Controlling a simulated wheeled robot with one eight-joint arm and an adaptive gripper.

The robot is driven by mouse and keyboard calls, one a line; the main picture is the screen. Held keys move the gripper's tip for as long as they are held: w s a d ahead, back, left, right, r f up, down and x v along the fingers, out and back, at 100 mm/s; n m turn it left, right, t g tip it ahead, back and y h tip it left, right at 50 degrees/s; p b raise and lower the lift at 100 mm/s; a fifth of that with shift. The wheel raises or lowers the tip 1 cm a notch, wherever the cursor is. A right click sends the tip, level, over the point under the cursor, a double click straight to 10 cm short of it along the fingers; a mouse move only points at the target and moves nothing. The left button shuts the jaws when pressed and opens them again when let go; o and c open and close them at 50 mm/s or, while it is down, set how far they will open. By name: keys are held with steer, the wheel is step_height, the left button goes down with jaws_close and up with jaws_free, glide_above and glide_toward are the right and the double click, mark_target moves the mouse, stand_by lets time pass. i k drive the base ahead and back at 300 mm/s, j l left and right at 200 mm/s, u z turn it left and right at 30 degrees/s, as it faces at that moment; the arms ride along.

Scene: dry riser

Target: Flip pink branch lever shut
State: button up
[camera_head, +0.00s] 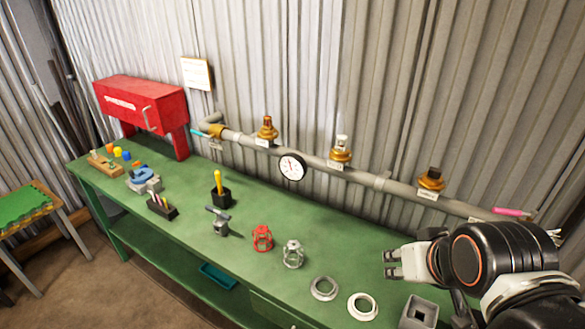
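The pink branch lever (511,212) is at the right end of the grey pipe (405,190) on the corrugated wall. It looks roughly in line with the pipe. Its pivot and valve body are too small to make out clearly. My gripper (390,264) is at the lower right, in front of the pipe, to the left of and lower than the lever in the picture. Its two fingers are apart, with nothing between them. It does not touch the lever.
Brass valves (340,155) and a gauge (291,167) sit along the pipe. The green bench (215,241) holds a red box (142,106), a red cage (262,238), a grey cage (293,254), rings (363,306) and a square block (419,313). Clear bench lies behind the cages.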

mark_target(512, 213)
steer(key=z, duration=1.05)
steer(key=i, duration=0.1)
